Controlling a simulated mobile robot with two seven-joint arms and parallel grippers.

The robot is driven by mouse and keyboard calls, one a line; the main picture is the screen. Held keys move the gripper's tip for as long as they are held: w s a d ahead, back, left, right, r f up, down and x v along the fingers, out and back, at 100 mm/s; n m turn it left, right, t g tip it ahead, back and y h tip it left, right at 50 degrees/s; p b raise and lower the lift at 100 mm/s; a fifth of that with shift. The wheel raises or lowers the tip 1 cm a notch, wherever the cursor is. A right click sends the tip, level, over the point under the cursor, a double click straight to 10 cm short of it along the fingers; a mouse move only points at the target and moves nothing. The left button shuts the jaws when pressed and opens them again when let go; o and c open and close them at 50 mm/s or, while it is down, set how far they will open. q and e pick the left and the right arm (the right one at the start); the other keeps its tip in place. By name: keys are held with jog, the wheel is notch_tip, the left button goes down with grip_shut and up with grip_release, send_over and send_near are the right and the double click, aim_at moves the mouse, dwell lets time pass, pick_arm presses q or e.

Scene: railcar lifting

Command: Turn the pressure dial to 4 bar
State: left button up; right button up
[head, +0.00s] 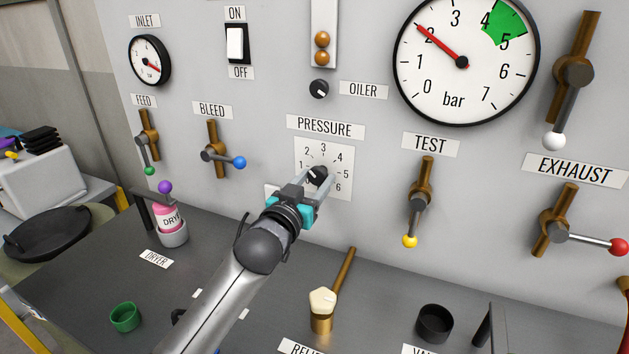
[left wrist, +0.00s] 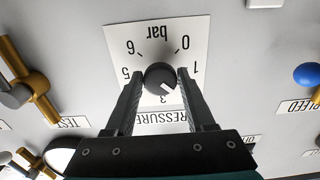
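The pressure dial (head: 317,176) is a black round knob on a white scale plate on the grey panel. It also shows in the left wrist view (left wrist: 160,78), upside down, with its white mark between 1 and 3, about at 2. My left gripper (head: 316,178) has one finger on each side of the knob; in the left wrist view its fingertips (left wrist: 160,76) appear to touch the knob's sides. The large bar gauge (head: 466,62) has its red needle at about 2; a green sector lies around 4 to 5. My right gripper is not in view.
The bleed valve (head: 216,155) with a blue ball is left of the dial, and the test valve (head: 418,200) with a yellow ball is right of it. The relief handle (head: 322,312) and dryer bottle (head: 169,218) stand on the dark ledge below.

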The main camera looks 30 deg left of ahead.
pick_arm(q)
grip_shut()
dwell(0.3)
jog(key=m+p, duration=0.3)
jog(key=shift+r, duration=0.1)
jog(key=m+p, duration=0.2)
jog(key=m, duration=0.2)
jog(key=shift+m, duration=0.4)
jog(key=m+p, duration=0.2)
jog(key=m, duration=0.2)
jog(key=shift+a+m, duration=0.1)
jog(key=shift+m, duration=0.2)
jog(key=m+p, duration=0.1)
jog(key=m, duration=0.4)
jog(key=shift+m, duration=0.3)
